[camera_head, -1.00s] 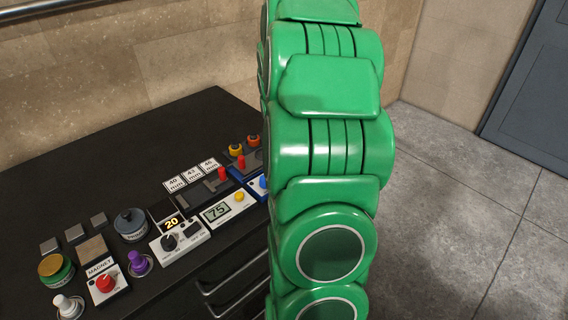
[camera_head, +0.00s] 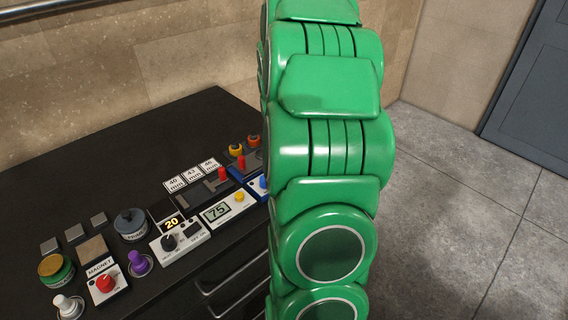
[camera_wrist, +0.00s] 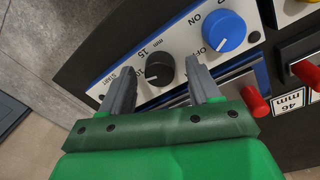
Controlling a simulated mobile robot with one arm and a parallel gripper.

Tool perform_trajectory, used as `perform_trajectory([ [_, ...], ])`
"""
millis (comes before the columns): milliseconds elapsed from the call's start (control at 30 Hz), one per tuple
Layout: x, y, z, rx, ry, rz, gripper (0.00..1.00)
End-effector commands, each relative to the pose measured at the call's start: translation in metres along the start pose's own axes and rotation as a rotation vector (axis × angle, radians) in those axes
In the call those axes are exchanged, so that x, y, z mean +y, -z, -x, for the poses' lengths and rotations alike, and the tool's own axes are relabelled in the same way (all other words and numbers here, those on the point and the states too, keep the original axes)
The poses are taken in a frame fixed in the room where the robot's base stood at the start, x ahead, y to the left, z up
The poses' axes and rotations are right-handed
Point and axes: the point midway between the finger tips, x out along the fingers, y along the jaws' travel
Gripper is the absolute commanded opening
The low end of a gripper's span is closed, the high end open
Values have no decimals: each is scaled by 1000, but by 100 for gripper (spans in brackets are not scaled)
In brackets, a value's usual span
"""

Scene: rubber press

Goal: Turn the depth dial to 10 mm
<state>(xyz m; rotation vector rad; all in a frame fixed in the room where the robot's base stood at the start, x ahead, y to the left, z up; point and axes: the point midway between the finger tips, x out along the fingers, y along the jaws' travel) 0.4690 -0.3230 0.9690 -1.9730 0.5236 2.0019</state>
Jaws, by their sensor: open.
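The depth dial (camera_wrist: 160,70) is a small black knob on a white panel (camera_wrist: 182,42) with a blue edge, in the wrist view. Printed marks beside it read START, 10 and 15 mm. A small pale mark shows on the dial's left side; I cannot tell exactly which setting it points to. My gripper (camera_wrist: 160,68) is open, with one grey finger on each side of the dial. I cannot tell whether either finger touches it. In the head view my green arm hides the dial and my gripper.
A blue ON/OFF knob (camera_wrist: 224,30) sits right of the dial on the same panel. Red-tipped levers (camera_wrist: 255,101) stand close to the right finger. In the head view, a black knob by a 20 display (camera_head: 169,242) and a 75 display (camera_head: 216,211) stand on the dark bench (camera_head: 110,165).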

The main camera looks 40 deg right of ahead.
Motion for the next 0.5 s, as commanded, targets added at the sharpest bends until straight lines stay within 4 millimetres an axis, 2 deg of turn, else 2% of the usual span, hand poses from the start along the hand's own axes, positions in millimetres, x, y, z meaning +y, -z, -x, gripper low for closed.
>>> perform_trajectory([
  [167,0,1,13,4,0,0,62],
  [500,0,2,62,7,0,-1,62],
])
